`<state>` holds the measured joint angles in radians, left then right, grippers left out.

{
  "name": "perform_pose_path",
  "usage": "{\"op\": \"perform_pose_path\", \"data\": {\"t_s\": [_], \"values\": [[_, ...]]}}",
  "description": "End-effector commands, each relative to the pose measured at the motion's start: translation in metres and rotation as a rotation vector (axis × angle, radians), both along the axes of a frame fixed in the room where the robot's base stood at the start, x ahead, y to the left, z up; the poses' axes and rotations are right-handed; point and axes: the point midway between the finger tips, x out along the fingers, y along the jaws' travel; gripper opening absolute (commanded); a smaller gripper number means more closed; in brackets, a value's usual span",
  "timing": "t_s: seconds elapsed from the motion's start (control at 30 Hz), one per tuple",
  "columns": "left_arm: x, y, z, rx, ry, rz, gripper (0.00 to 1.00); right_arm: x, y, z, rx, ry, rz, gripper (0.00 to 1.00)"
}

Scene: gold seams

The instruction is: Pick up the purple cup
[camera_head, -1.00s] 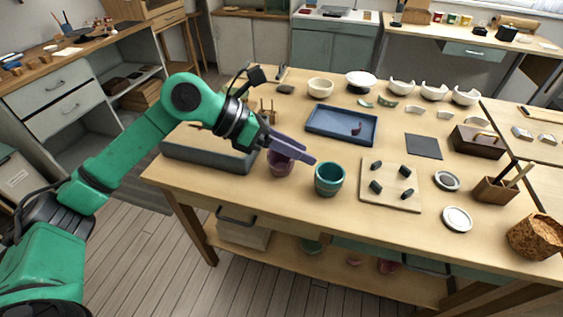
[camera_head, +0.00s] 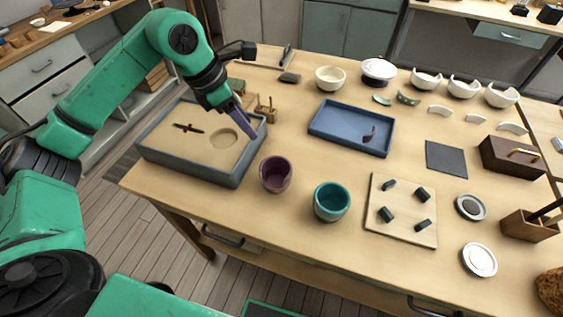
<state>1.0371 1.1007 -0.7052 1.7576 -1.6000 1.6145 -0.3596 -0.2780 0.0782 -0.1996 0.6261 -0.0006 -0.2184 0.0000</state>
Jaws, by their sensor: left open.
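The purple cup (camera_head: 276,175) stands upright on the wooden table (camera_head: 290,232), near its front left. My left gripper (camera_head: 240,128) is above the sand-filled grey tray (camera_head: 188,167), up and to the left of the cup. Its jaws are open and seen nearly side-on, with nothing between them that I can see. The gripper and the cup are apart. My right gripper is not in view.
A teal cup (camera_head: 332,202) stands just right of the purple cup. A board with dark pegs (camera_head: 403,208) lies further right. A blue tray (camera_head: 350,128) holds a purple shard. Bowls and white pieces line the back. Bare table lies between the cups and blue tray.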

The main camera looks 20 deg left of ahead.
Motion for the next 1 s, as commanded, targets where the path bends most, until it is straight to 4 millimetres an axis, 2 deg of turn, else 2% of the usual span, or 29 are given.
{"op": "perform_pose_path", "data": {"t_s": [0.2, 0.3, 0.47, 0.53, 0.63, 0.87, 0.9, 0.97, 1.0], "values": [[0.011, -0.018, -0.05, -0.002, 0.006, -0.003, 0.49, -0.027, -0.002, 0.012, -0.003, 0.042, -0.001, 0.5], [0.015, -0.023, -0.067, -0.002, 0.004, -0.002, 0.49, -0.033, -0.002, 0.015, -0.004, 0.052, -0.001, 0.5], [0.018, -0.03, -0.086, -0.001, 0.006, -0.003, 0.49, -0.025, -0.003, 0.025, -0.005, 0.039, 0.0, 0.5], [0.019, -0.035, -0.099, -0.003, 0.005, -0.004, 0.49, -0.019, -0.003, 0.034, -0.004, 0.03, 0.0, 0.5], [0.023, -0.041, -0.117, -0.003, 0.004, -0.002, 0.49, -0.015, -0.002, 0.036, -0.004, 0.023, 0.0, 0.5], [0.025, -0.041, -0.124, -0.002, 0.001, -0.002, 0.49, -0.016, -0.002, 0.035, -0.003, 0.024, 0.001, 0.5], [0.025, -0.041, -0.124, -0.002, 0.001, -0.002, 0.42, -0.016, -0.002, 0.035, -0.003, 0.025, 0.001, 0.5], [0.025, -0.041, -0.124, -0.002, 0.001, -0.002, 0.19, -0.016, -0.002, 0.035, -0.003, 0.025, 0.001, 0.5], [0.025, -0.041, -0.124, -0.002, 0.001, -0.002, 0.03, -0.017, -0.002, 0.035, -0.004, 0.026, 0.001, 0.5]]}}
